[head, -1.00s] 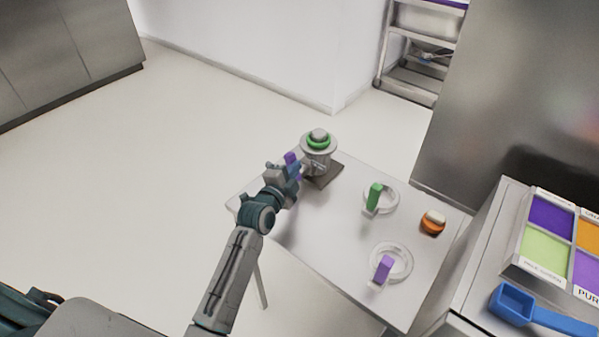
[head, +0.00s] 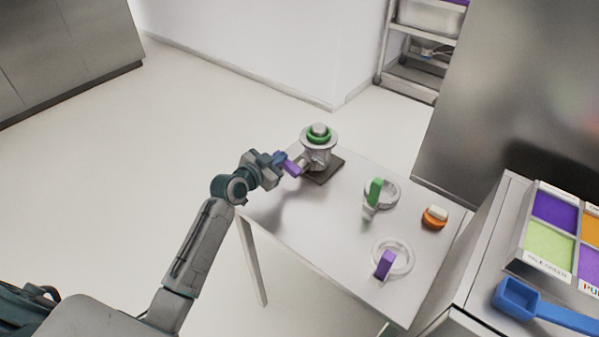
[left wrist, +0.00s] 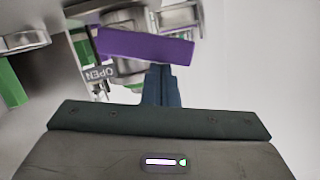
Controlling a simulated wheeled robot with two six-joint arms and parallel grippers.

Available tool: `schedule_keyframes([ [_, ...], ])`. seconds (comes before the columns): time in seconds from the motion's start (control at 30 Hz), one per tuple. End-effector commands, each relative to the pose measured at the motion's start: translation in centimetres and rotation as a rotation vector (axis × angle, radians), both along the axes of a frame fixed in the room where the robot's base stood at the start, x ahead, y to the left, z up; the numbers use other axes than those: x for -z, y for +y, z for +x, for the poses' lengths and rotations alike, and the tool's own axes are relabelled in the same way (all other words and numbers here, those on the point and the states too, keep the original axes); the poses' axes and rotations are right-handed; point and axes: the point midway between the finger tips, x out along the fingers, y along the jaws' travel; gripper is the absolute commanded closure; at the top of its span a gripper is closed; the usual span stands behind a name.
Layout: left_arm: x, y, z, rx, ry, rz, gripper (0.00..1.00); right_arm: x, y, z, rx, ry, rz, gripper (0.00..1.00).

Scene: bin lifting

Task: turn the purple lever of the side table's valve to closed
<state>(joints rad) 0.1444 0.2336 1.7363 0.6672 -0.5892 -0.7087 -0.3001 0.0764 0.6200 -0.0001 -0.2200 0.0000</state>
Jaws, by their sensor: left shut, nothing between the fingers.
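The valve (head: 317,158) is a silver body with a green ring on top, standing on a dark base plate at the back left of the side table (head: 310,226). Its purple lever (head: 291,168) sticks out to the left of the body. In the left wrist view, the lever (left wrist: 150,46) lies crosswise, with an OPEN label (left wrist: 99,73) near its left part. My left gripper (head: 281,158) is shut and empty, with its blue fingertips (left wrist: 161,82) right beside the lever. I cannot tell whether they touch it. My right gripper is out of view.
On the same table are a green handle on a white ring (head: 375,191), a purple handle on a white ring (head: 385,264) and an orange-and-white knob (head: 435,217). A blue scoop (head: 517,299) lies on the counter at right. The floor left of the table is clear.

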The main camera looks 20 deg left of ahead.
Motion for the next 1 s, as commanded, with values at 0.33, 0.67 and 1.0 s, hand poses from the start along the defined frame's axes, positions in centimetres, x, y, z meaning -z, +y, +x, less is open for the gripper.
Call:
schedule_keyframes([
  [0.33,1.3,0.9,0.3,0.0,0.07,-0.192,1.0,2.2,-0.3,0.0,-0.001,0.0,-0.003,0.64],
  [0.67,1.6,1.2,0.4,0.0,0.068,-0.188,1.0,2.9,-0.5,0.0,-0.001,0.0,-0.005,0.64],
  [1.0,1.6,1.2,0.5,0.0,0.068,-0.188,1.0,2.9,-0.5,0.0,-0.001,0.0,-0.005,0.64],
])
